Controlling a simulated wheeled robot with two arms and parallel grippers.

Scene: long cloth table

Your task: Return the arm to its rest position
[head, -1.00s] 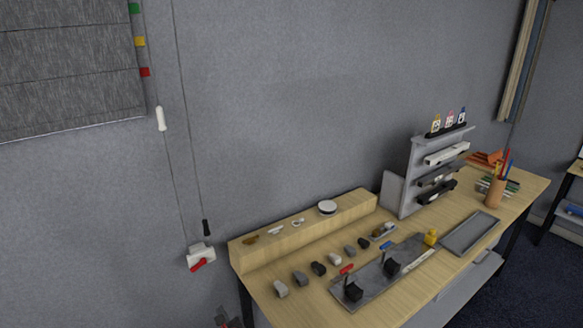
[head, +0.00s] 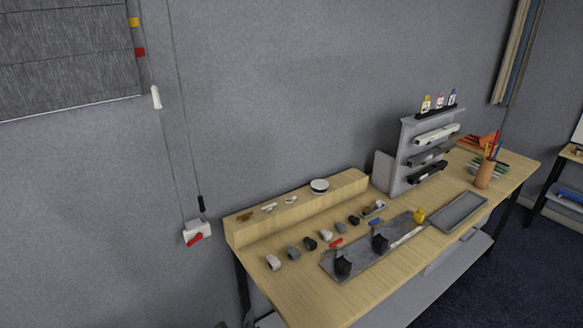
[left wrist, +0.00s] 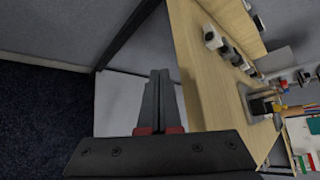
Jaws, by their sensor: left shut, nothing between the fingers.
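My left gripper (left wrist: 158,78) points ahead in the left wrist view. Its two dark fingers, red at the base, are together with nothing between them. It is beside the wooden table (left wrist: 195,95), over a pale surface below and apart from the tabletop. In the head view, only small dark parts of what may be my left arm show at the bottom edge, by the near left table leg. My right arm and gripper are out of view.
The table (head: 300,290) bears a wooden step (head: 275,225), several small blocks, a grey tool plate (head: 365,250), a tray (head: 459,211) and a rack (head: 405,155). A cord with a red-and-white wall box (head: 196,233) hangs left. Dark floor (left wrist: 45,125) is clear.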

